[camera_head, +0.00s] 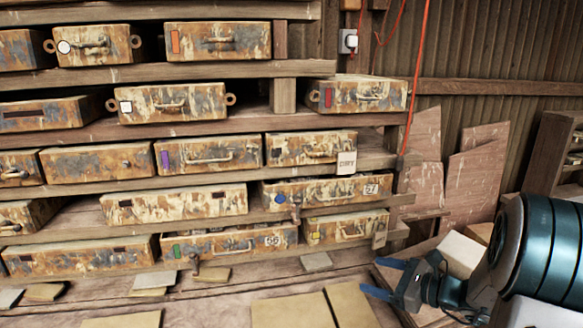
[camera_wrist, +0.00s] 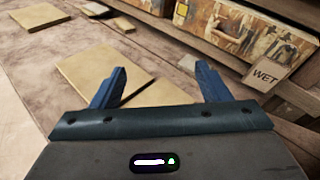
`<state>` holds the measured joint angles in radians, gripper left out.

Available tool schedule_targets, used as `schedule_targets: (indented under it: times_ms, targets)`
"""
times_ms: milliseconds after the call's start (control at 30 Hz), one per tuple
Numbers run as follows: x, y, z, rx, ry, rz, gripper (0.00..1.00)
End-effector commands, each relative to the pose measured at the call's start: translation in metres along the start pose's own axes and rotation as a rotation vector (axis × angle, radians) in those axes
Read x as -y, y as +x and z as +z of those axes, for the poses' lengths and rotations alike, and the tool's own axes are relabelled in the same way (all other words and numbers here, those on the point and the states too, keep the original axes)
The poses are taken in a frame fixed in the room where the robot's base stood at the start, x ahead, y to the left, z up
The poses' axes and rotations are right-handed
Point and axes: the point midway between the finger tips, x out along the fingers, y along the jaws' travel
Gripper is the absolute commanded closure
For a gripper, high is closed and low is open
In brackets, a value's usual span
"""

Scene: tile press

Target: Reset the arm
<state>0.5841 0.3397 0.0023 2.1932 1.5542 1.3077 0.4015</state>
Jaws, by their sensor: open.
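My gripper (camera_head: 376,277) is at the lower right of the head view, with its blue fingers pointing left over the front of the bench. In the wrist view my gripper (camera_wrist: 160,88) shows two blue fingers spread apart, with nothing between them. Flat tan tiles lie beyond and below the fingers, one of them at the left (camera_wrist: 88,68). My gripper looks apart from the tiles and from the shelves.
A wooden shelf rack (camera_head: 340,160) holds several rusty, paint-worn metal boxes, some with coloured labels. A tag reading "WET" (camera_wrist: 265,76) hangs at the right in the wrist view. Flat tiles (camera_head: 290,311) lie on the bench. Broken boards (camera_head: 472,178) lean on the corrugated wall.

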Motion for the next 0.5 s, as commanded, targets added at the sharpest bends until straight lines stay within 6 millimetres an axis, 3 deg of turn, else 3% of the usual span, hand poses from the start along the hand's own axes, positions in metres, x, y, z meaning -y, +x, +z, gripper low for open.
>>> schedule_targets:
  times_ms: [33, 200, 400, 500]
  targets:
    - [-0.027, 0.008, 0.014, -0.042, -0.093, 0.095, 0.30]
    - [-0.109, 0.012, 0.033, -0.186, -0.416, 0.397, 0.30]
    - [-0.180, -0.013, 0.036, -0.334, -0.838, 0.718, 0.30]
    - [-0.203, -0.032, 0.034, -0.401, -1.067, 0.864, 0.30]
